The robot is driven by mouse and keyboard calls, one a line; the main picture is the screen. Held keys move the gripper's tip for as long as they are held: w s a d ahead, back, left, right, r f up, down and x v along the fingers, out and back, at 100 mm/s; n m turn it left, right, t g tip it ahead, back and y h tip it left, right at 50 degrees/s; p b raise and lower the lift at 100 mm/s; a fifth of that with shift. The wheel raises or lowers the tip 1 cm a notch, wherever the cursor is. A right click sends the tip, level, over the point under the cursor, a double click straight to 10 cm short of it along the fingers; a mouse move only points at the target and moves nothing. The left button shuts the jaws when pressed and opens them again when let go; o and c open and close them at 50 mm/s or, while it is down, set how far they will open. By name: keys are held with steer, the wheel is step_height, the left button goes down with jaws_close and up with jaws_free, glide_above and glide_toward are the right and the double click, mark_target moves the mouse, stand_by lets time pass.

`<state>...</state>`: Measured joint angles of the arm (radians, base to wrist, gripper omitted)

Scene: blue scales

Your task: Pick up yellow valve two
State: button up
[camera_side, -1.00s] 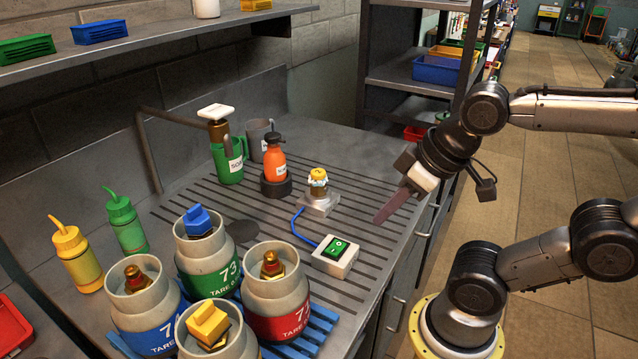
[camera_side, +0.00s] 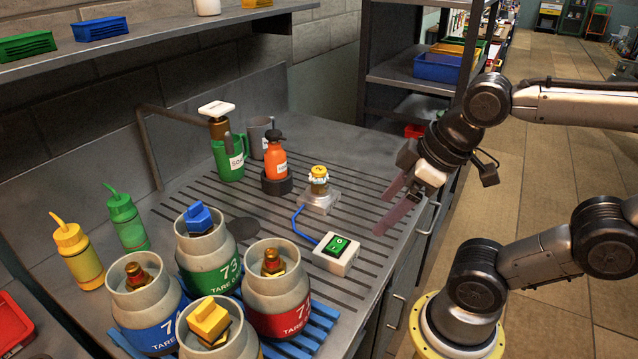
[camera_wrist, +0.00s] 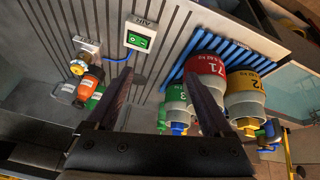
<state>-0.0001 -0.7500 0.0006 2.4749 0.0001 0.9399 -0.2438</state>
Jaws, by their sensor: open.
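A yellow valve block (camera_side: 208,321) sits on top of the front grey cylinder, whose body is cut off by the lower edge of the side view. In the wrist view, a small yellow part (camera_wrist: 249,127) shows at the neck of the yellow-banded cylinder marked 72 (camera_wrist: 244,82); I cannot tell if it is the same block. My gripper (camera_side: 380,214) is open and empty. It hangs over the front right edge of the bench, well apart from the valve. Its two fingers (camera_wrist: 157,77) are spread in the wrist view.
Blue-, green- and red-banded cylinders (camera_side: 273,318) crowd beside the front one on a blue pallet (camera_side: 322,322); the green one carries a blue valve (camera_side: 198,218). A green switch box (camera_side: 336,254) and small brass fitting (camera_side: 318,178) stand nearer my gripper. Squeeze bottles (camera_side: 80,257) stand left.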

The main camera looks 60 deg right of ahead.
steer(key=w+d+r+n+g, duration=0.1)
steer(key=w+d+r+n, duration=0.2)
steer(key=w+r+n, duration=0.3)
steer(key=w+d+r+n+g, duration=0.15)
steer(key=w+r+n, duration=0.25)
steer(key=w, duration=0.4)
steer(key=n+g, duration=0.1)
steer(key=g, duration=0.1)
glide_above(319, 180)
steer(key=a, duration=0.1)
step_height(319, 180, down, 9)
steer(key=shift+g, duration=0.45)
steer(key=f, duration=0.1)
steer(key=d+f, duration=0.2)
steer(key=f, duration=0.1)
steer(key=shift+w+d, duration=0.2)
steer(key=shift+d, duration=0.05)
step_height(319, 180, down, 8)
steer(key=shift+r, duration=0.2)
steer(key=shift+a+f, duration=0.2)
steer(key=shift+f, duration=1.25)
steer(key=shift+a+f, duration=0.15)
steer(key=shift+f, duration=1.25)
steer(key=shift+c, duration=0.2)
